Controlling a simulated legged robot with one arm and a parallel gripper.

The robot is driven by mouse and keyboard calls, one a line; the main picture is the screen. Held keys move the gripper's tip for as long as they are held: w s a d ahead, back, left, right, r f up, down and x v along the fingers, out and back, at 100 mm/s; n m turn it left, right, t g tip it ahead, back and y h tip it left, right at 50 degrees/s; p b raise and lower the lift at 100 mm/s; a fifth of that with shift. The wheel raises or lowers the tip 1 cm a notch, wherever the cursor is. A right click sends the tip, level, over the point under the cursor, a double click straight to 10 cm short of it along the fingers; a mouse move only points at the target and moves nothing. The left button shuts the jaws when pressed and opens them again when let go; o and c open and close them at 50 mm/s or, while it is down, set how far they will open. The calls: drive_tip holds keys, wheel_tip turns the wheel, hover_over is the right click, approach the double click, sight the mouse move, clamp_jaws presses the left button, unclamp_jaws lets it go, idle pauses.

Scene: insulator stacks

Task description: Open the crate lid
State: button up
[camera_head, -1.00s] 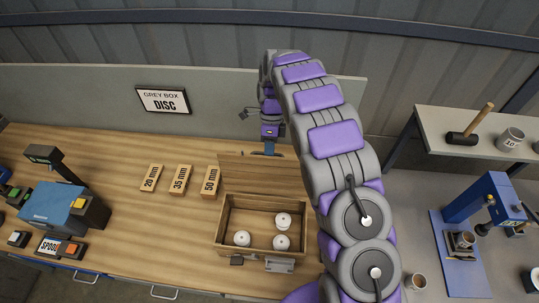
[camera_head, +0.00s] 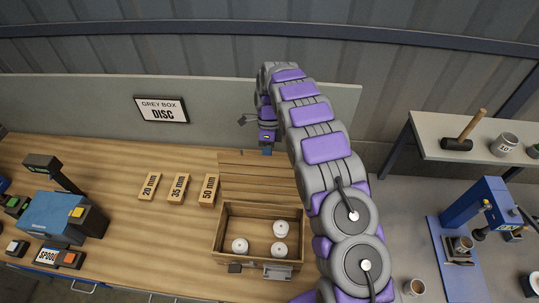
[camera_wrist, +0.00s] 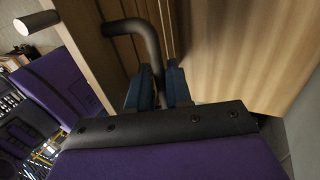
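The wooden crate (camera_head: 216,232) stands on the bench with its box open toward me. Its lid (camera_head: 258,180) is swung up and leans back behind the box, its plank inner face showing. My gripper (camera_head: 267,151) is at the lid's far edge, partly hidden by my wrist. In the wrist view, my gripper's blue fingers (camera_wrist: 158,88) are closed on either side of a dark bent handle (camera_wrist: 150,42). Wooden boards fill the area behind the handle. Three white discs (camera_head: 280,229) lie inside the crate.
Wooden blocks marked 20, 35 and 50 mm (camera_head: 179,188) lie left of the crate. A blue machine (camera_head: 55,215) stands further left. A panel with a "GREY BOX DISC" sign (camera_head: 161,109) rises behind. A shelf with a mallet (camera_head: 459,143) and a blue press (camera_head: 475,205) are at right.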

drive_tip(key=shift+o, duration=1.4)
drive_tip(key=shift+w+a+f, duration=0.1)
drive_tip(key=shift+a+f, duration=0.35)
drive_tip(key=shift+f, duration=0.2)
drive_tip(key=shift+o, duration=0.7)
drive_tip(key=shift+w+a+r, duration=0.1)
drive_tip(key=shift+a+r, duration=0.05)
drive_tip(key=shift+r, duration=0.25)
drive_tip(key=p+v, duration=0.4)
drive_tip(key=v, duration=0.3)
drive_tip(key=shift+r, duration=0.15)
drive_tip(key=shift+a, duration=0.35)
